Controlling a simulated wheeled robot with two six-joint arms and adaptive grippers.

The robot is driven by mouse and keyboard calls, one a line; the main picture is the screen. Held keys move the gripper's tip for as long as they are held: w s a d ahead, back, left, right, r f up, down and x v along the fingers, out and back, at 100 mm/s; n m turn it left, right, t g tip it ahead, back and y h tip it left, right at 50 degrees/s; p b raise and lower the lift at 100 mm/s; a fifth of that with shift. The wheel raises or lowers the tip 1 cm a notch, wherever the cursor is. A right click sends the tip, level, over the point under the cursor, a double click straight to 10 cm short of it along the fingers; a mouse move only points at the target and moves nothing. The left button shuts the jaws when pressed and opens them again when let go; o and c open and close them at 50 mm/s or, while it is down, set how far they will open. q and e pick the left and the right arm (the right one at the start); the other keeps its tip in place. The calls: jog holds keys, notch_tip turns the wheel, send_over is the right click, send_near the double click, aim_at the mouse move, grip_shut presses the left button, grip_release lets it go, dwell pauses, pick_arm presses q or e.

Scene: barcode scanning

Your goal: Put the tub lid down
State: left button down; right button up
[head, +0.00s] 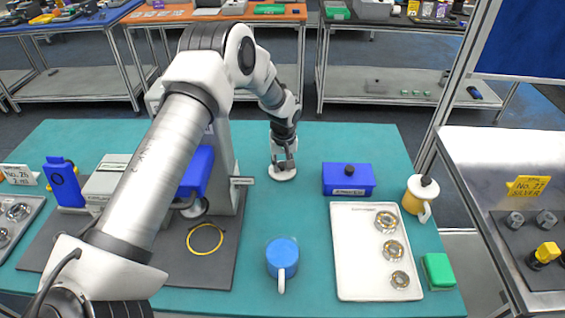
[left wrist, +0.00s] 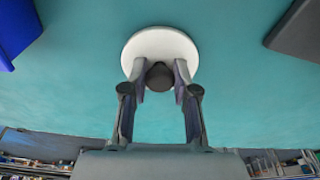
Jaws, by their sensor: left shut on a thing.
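The tub lid (head: 282,175) is a white disc with a dark knob. It is at or just above the teal table, behind the blue mug; I cannot tell whether it touches the table. My left gripper (head: 283,164) points down and is shut on the lid's knob. In the left wrist view the lid (left wrist: 152,42) shows flat, with the dark knob between the two fingertips (left wrist: 160,76). My right gripper is not in view.
A blue box with a dark knob (head: 348,182) stands right of the lid. A white tray (head: 352,275) holds metal rings. A blue mug (head: 282,258), a yellow jug (head: 415,203) and a green block (head: 438,271) stand around. The teal table (head: 300,220) is clear around the lid.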

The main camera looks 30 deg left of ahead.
aim_at(284, 174)
pick_arm(q)
jog(key=shift+f, duration=0.1)
jog(key=c, duration=0.9)
grip_release()
jog(key=shift+d, duration=0.1)
jog(key=shift+r, duration=0.55)
jog(key=r+b, duration=0.1)
jog(key=r, duration=0.2)
jog(key=r+b, duration=0.1)
jog(key=r, duration=0.3)
jog(key=s+d+r+b, duration=0.1)
jog(key=r, duration=0.3)
jog(key=shift+r, duration=0.1)
